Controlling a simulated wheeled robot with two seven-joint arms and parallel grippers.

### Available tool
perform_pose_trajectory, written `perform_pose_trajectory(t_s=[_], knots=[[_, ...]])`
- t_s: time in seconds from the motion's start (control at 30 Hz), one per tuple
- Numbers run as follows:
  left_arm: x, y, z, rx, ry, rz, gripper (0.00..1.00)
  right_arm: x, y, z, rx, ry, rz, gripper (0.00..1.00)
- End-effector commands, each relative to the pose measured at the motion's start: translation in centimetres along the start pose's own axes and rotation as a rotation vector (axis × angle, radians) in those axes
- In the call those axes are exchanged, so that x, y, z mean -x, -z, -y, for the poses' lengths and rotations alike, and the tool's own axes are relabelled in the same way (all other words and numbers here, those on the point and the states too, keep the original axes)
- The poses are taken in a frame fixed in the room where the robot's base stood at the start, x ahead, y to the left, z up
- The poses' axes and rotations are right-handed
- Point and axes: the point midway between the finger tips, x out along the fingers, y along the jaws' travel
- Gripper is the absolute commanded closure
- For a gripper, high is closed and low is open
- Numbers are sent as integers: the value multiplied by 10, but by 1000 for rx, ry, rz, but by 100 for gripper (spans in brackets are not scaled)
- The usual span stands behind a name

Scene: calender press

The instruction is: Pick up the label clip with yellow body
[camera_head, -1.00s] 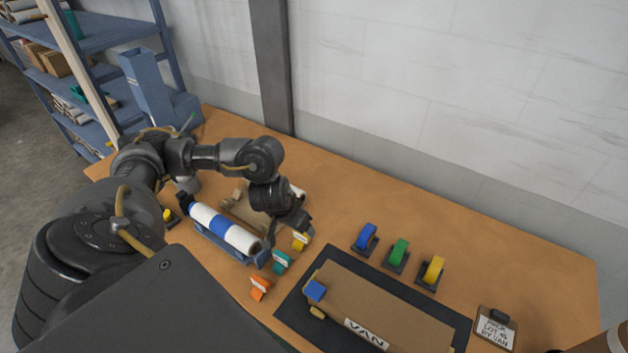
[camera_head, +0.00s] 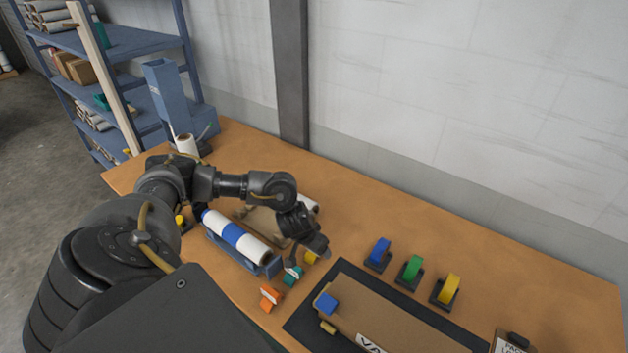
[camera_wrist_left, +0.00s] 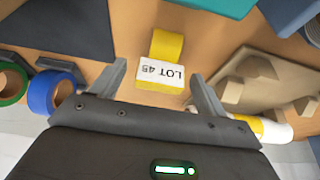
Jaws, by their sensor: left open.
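The label clip with yellow body (camera_wrist_left: 167,45) lies on the table in the left wrist view. Its white label block (camera_wrist_left: 162,73) reads "LOT 45". In the head view the clip (camera_head: 310,258) is partly hidden by my left gripper (camera_head: 304,254). My left gripper (camera_wrist_left: 157,80) is open, with one finger on each side of the white block. I cannot tell whether the fingers touch it. A teal clip (camera_head: 292,276) and an orange clip (camera_head: 270,297) lie nearer in the head view. My right gripper is not in view.
A blue cradle with a white and blue roll (camera_head: 236,237) stands left of the clips. Blue, green (camera_head: 411,269) and yellow tape rolls stand to the right. A cardboard piece (camera_head: 395,318) lies on a dark mat (camera_head: 345,266). Bare table lies behind the tape rolls.

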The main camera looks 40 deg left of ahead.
Motion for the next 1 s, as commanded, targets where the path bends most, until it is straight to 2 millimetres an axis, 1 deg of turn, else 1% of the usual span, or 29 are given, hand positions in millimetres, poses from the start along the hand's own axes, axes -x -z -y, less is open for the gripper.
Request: perform_pose_trajectory(t_s=[0.03, 0.1, 0.33, 0.37, 0.7, 0.73, 0.9, 1.0], knots=[[-6, -1, 0, 1, 0, 1, 25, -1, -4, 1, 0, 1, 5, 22], [-10, -1, 0, 0, 0, 1, 25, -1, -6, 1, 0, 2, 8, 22], [-12, 0, 0, 0, 0, 0, 25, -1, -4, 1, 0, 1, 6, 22], [-12, 0, 0, 0, 0, 0, 27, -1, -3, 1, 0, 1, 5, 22], [-11, 0, 0, 0, 0, 0, 71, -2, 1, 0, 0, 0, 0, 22], [-11, 0, 0, 0, 0, 0, 73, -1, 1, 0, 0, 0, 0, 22], [-11, 0, 0, 0, 0, 0, 73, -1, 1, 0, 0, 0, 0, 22], [-7, 2, 0, -1, -1, -1, 73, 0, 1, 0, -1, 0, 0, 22]])
